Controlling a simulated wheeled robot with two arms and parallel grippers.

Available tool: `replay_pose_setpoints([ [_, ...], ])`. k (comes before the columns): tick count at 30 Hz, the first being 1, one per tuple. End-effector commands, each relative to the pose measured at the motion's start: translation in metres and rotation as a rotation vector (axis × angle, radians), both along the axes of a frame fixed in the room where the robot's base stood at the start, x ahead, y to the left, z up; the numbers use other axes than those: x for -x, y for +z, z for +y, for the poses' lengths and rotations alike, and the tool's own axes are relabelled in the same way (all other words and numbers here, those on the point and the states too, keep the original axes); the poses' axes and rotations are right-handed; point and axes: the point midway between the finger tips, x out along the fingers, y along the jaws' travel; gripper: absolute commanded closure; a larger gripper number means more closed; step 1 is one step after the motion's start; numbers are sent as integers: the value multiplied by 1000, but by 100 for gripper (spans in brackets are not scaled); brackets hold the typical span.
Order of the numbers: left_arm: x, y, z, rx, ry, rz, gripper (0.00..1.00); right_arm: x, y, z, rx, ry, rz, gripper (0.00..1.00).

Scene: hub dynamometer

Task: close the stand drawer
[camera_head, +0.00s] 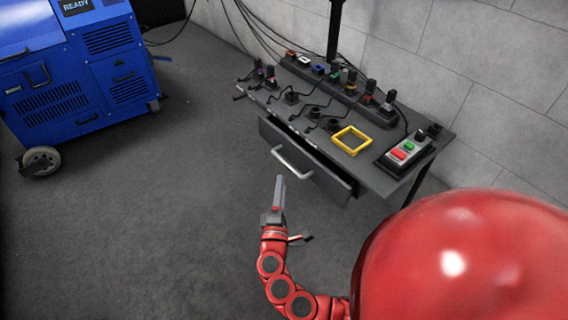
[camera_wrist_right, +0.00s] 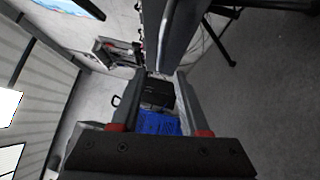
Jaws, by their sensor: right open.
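The stand drawer (camera_head: 318,172) juts out from the front of the grey stand (camera_head: 385,180), under its top. Its front panel is dark, with a pale grey bar handle (camera_head: 291,163). My right gripper (camera_head: 279,184) is in front of the drawer, just below the handle in the picture; I cannot tell if it touches. In the right wrist view, the two fingers (camera_wrist_right: 167,75) stand apart with nothing held between them. A grey panel edge, likely the drawer's, shows close beyond the fingertips. My left gripper is not in view.
The stand top holds a yellow square frame (camera_head: 351,140), a control box (camera_head: 408,149) with red and green buttons, and several cables and connectors. A blue machine (camera_head: 72,68) on wheels stands at left. A block wall is behind. The floor (camera_head: 150,220) between is clear.

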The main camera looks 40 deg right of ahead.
Motion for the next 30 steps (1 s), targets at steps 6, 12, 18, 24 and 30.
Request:
replay_pose_setpoints([
  [6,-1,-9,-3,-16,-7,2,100,-38,4,-35,1,-8,0,55],
  [12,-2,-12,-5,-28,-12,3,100,-60,9,-52,1,-4,1,55],
  [18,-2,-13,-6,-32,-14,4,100,-68,10,-59,0,-2,3,55],
  [24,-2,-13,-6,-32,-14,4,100,-69,11,-59,0,-1,3,55],
  [30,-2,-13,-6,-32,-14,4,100,-69,11,-58,1,-1,3,86],
])
